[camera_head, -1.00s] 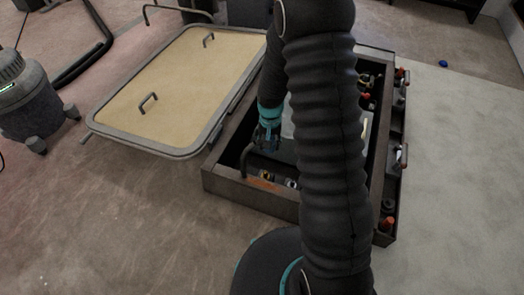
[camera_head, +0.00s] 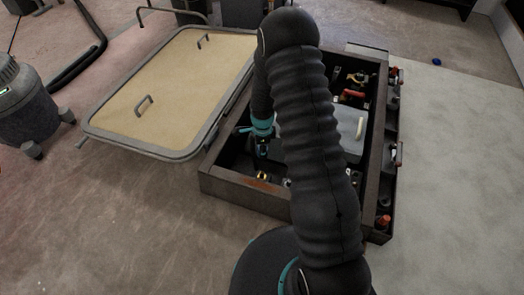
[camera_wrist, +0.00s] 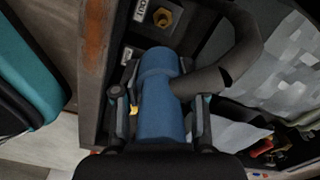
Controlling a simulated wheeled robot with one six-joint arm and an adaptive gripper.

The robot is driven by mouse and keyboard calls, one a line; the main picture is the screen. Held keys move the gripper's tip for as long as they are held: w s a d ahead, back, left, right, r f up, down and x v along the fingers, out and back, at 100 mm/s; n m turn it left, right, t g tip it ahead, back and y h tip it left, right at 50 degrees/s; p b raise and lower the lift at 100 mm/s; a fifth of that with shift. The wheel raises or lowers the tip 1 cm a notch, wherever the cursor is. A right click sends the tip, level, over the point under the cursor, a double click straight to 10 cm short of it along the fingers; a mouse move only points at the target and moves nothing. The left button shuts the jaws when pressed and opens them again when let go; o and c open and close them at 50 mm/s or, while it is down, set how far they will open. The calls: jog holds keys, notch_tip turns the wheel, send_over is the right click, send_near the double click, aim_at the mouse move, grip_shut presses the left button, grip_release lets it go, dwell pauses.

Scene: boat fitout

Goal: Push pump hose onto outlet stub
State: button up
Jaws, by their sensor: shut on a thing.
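My gripper (camera_wrist: 160,104) is shut around a thick blue cylinder (camera_wrist: 160,110), with one finger on each side. A dark curved hose (camera_wrist: 232,62) meets the cylinder's right side and bends up and away; the exact joint is hard to see. A brass stub (camera_wrist: 163,17) stands beyond the cylinder's far end, beside a white label reading OUT (camera_wrist: 140,10). The cylinder and stub are apart in the picture. A second label and some brass show left of the cylinder, partly hidden. In the head view my gripper (camera_head: 262,146) is low inside the box's left side.
The dark open box (camera_head: 240,190) has raised walls around my gripper. A grey case (camera_head: 325,128) fills its middle. Fittings with red parts line its right side. The hinged lid (camera_head: 170,90) lies open at left. A grey vacuum (camera_head: 22,105) stands on the floor.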

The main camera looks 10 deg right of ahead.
jog(key=f+m, duration=0.2)
jog(key=m, duration=0.1)
jog(key=shift+w, duration=0.3)
jog(key=b, duration=0.4)
send_over(262, 173)
jog(key=shift+w+f, duration=0.15)
jog(key=shift+f, duration=4)
jog(key=shift+f+b, duration=0.8)
jog(key=shift+b, duration=0.05)
jog(key=shift+f+b, duration=2.4)
jog(key=shift+f, duration=0.65)
jog(key=o, duration=1.3)
jog(key=shift+r, duration=0.15)
